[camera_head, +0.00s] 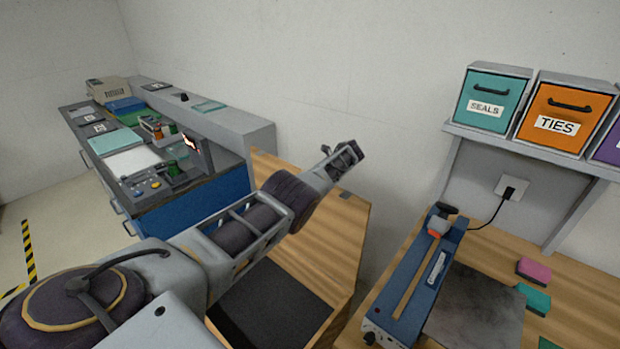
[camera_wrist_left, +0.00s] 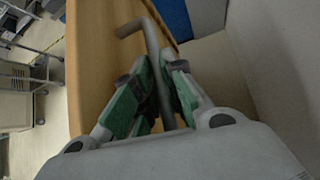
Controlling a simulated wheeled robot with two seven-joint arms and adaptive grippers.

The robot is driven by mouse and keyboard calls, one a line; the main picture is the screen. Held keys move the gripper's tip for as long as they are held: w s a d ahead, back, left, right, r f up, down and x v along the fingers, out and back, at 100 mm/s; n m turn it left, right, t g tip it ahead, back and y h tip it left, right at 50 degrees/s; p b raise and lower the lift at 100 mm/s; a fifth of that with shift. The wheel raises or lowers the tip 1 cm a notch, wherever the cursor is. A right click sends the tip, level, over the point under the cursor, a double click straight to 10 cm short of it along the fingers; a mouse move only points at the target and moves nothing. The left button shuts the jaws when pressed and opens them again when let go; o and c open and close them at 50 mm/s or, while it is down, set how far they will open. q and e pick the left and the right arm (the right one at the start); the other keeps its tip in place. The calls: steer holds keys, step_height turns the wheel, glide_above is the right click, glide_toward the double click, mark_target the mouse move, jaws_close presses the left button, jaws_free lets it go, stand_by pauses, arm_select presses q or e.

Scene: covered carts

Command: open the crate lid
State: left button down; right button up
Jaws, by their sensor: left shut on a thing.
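A wooden crate with a dark panel (camera_head: 270,305) at its lower part stands at the centre bottom of the head view, partly hidden by my left arm. A light wooden board (camera_head: 338,235), which looks like its lid, slopes up at the back. My left gripper (camera_head: 347,156) is at the upper edge of this board, in front of the wall. In the left wrist view my left gripper (camera_wrist_left: 160,88) is shut on a grey bent rod (camera_wrist_left: 152,42), which looks like a handle, beside the wood (camera_wrist_left: 88,60). How the rod joins the lid is hidden. My right gripper is not in view.
A blue bench tool (camera_head: 415,280) stands on the wooden table at the right. Above it a shelf holds a teal SEALS box (camera_head: 492,97) and an orange TIES box (camera_head: 565,115). A cluttered workbench (camera_head: 190,195) stands at the left. The wall is close behind.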

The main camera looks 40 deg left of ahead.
arm_select(q)
steer(key=shift+s+f, duration=0.1)
steer(key=shift+f, duration=0.05)
steer(key=c, duration=1.8)
jaws_free()
steer(key=shift+o, duration=0.2)
steer(key=shift+d+r, duration=0.15)
steer(key=shift+r, duration=0.05)
steer(key=v, duration=1.1)
steer(key=shift+d+r, duration=0.2)
steer(key=shift+d, duration=0.05)
steer(key=shift+d, duration=0.1)
